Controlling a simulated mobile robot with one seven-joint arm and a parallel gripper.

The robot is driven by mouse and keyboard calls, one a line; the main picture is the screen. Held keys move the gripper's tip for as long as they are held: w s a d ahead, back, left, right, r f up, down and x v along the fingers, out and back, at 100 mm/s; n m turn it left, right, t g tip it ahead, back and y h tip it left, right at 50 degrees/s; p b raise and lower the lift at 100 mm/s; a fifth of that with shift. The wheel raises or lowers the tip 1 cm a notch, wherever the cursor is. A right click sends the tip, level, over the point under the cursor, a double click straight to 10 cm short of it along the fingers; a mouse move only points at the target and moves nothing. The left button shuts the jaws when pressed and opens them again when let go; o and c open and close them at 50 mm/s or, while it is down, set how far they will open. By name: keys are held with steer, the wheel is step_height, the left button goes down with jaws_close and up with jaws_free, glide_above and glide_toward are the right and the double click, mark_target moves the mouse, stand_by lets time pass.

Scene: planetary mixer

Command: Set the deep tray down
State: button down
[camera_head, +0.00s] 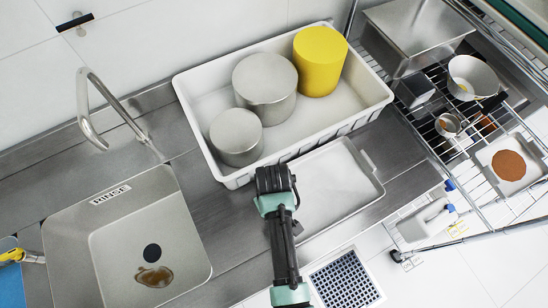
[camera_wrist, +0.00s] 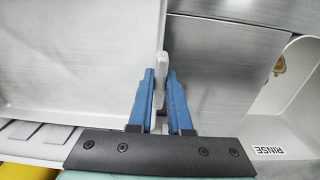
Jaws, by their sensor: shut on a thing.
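The deep tray (camera_head: 335,188) is a pale grey rectangular tray with a loop handle on its right side, to the right of my gripper in the head view. My gripper (camera_head: 272,180) is at the tray's left side. In the wrist view, the fingers of my gripper (camera_wrist: 161,80) are shut on the tray's pale handle, and the tray (camera_wrist: 80,60) fills the left part. The tray appears level, over or on the steel counter. I cannot tell whether its bottom touches the counter. My gripper hides part of its left edge.
A white bin (camera_head: 205,145) behind the tray holds two grey pots (camera_head: 265,80) and a yellow cylinder (camera_head: 320,60). A sink (camera_head: 120,215) marked RINSE lies left. Bare steel counter (camera_head: 207,200) lies between. A wire rack (camera_head: 490,130) with pans stands right. A floor grate (camera_head: 345,282) is below.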

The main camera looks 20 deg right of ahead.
steer(key=shift+f, duration=1.6)
steer(key=c, duration=0.8)
jaws_free()
steer(key=shift+c, duration=0.2)
